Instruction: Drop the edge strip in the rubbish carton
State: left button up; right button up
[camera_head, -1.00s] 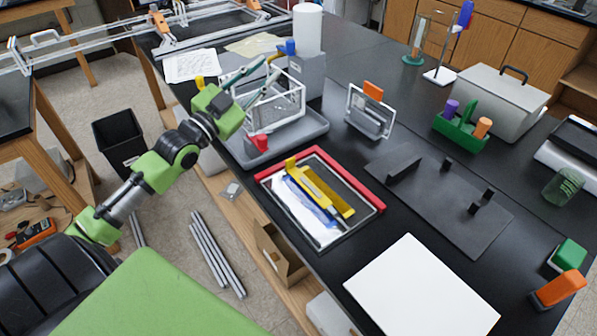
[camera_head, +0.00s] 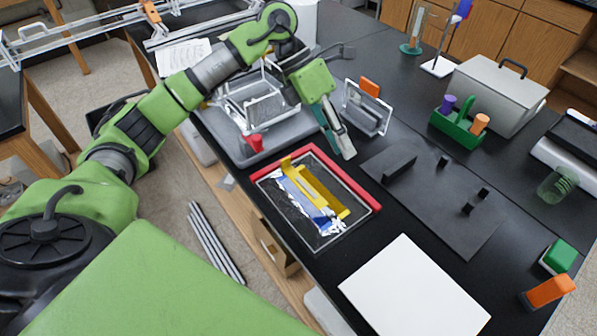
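A red-and-black framed tray (camera_head: 352,182) lies on the black bench in the middle of the head view. In it are a yellow bar (camera_head: 325,193) and, along its left side, a crumpled blue and silvery strip (camera_head: 311,200). I cannot tell whether that is the edge strip. A brown open carton (camera_head: 270,246) is at the bench's near edge, left of the white board. My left gripper (camera_head: 346,155) hangs pointing down just beyond the tray's far edge, apart from the bar and strip; its finger gap is unclear. My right gripper is out of view.
A grey tray (camera_head: 290,140) with a wire rack (camera_head: 262,108) and a red object (camera_head: 254,141) stands left of my gripper. A clear framed panel (camera_head: 366,108) is close on its right. A dark fixture plate (camera_head: 425,205) and white board (camera_head: 415,295) lie right of the framed tray.

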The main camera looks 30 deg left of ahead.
pick_arm(q)
jog(key=w+a+n+y, duration=0.25)
jog(key=a+y, duration=0.45)
jog(key=a, duration=0.6)
jog(key=p, duration=0.4)
send_over(289, 157)
jog(key=shift+t, duration=0.3)
jog(key=f, duration=0.8)
jog(key=shift+w+f, duration=0.15)
jog(key=shift+w, duration=0.15)
jog(key=f, duration=0.1)
jog(key=f+p, duration=0.1)
jog(key=f, duration=0.1)
jog(key=shift+s+f+p, duration=0.25)
jog(key=shift+p, duration=0.05)
jog(key=shift+f, duration=0.55)
jog(key=shift+m, duration=0.25)
grip_shut()
